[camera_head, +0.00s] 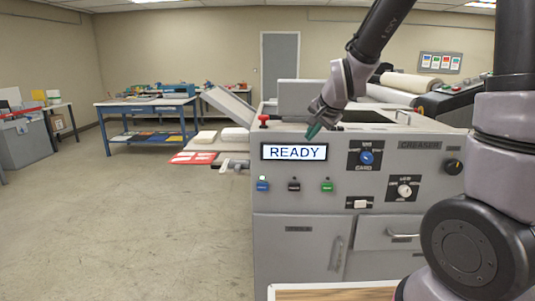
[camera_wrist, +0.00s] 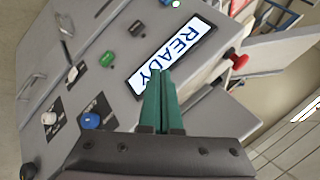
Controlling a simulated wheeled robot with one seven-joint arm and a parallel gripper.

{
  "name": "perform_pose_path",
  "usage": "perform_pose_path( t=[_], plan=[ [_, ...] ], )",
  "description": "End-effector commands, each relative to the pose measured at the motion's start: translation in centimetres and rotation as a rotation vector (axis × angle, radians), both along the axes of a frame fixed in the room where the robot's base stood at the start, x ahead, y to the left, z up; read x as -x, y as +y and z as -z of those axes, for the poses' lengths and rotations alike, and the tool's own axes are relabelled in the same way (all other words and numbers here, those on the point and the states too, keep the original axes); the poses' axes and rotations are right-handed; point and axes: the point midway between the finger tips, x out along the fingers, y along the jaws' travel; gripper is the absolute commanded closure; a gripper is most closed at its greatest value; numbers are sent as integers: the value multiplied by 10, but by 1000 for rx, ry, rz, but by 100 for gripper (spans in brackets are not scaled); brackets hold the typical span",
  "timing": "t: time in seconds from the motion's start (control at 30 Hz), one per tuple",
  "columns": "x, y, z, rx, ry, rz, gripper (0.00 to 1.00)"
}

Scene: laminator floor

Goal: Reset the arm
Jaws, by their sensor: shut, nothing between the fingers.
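My gripper (camera_head: 313,131) hangs at the end of my arm, in front of the top edge of a grey machine (camera_head: 300,225) in the head view. In the wrist view, my gripper (camera_wrist: 160,75) has its two green fingers pressed together with nothing between them. The fingertips overlap the lower edge of the machine's READY display (camera_wrist: 172,55) in that view. In the head view the READY display (camera_head: 294,152) lies just below and left of the fingertips. I cannot tell whether the fingers touch the panel.
A blue-framed table (camera_head: 147,102) stands behind left. A wooden-topped surface (camera_head: 330,293) is at the bottom. The left floor (camera_head: 130,220) is clear.

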Motion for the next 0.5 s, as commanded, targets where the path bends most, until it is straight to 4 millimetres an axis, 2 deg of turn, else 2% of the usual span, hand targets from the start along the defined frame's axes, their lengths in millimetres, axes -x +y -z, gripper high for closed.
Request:
perform_pose_path(
  t=[0.03, 0.2, 0.4, 0.5],
  plan=[
    [10, -15, -22, 15, -10, -13, 100],
    [59, -56, -72, 92, -6, -92, 100],
    [130, -95, -113, 189, -3, -188, 100],
    [164, -108, -125, 229, 1, -231, 100]
  ],
)
